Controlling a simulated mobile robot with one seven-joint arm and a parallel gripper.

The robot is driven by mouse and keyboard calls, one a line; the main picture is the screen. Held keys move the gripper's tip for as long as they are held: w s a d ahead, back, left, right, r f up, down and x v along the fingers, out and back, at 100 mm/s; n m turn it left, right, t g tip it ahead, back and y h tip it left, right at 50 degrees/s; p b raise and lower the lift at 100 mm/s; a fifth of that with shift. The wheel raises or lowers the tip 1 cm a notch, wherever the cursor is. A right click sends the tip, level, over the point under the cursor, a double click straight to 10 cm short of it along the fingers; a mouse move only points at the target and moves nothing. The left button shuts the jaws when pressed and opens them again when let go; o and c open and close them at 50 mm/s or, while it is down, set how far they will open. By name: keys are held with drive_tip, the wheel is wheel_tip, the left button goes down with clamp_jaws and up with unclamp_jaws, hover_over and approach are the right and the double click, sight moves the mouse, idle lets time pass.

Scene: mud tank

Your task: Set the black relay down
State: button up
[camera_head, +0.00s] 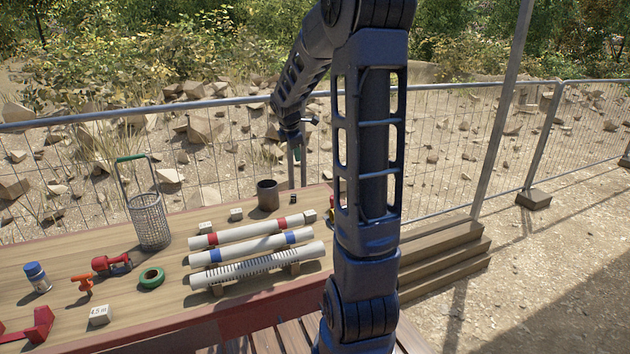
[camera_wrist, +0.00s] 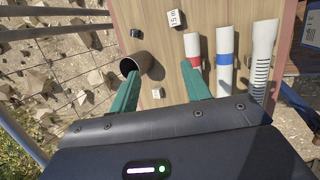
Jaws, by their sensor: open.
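The black relay (camera_head: 293,198) is a small dark block on the wooden table near its back edge, just right of a dark cup (camera_head: 267,195). In the wrist view the relay (camera_wrist: 156,94) shows between the two green fingers, with a pale patch on it. My gripper (camera_wrist: 160,70) is open, its fingers apart on either side of the relay in that picture, and nothing is held.
Three pale tubes (camera_head: 250,248) lie in front of the cup (camera_wrist: 146,62). A mesh fence (camera_head: 90,170) runs behind the table.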

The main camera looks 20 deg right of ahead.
drive_tip(key=s+a+r+m+y, duration=0.1)
drive_tip(key=s+a+r+m, duration=0.1)
drive_tip(key=s+m, duration=0.7)
drive_tip(key=s+a+r+m+y, duration=0.1)
drive_tip(key=s+a+m, duration=0.3)
drive_tip(key=s, duration=2.1)
drive_tip(key=r+m, duration=0.1)
drive_tip(key=m, duration=0.3)
drive_tip(key=shift+a+r+m+t+y, duration=0.15)
drive_tip(key=shift+r+m+t+y, duration=0.15)
drive_tip(key=shift+r+m, duration=0.1)
drive_tip(key=shift+o, duration=0.2)
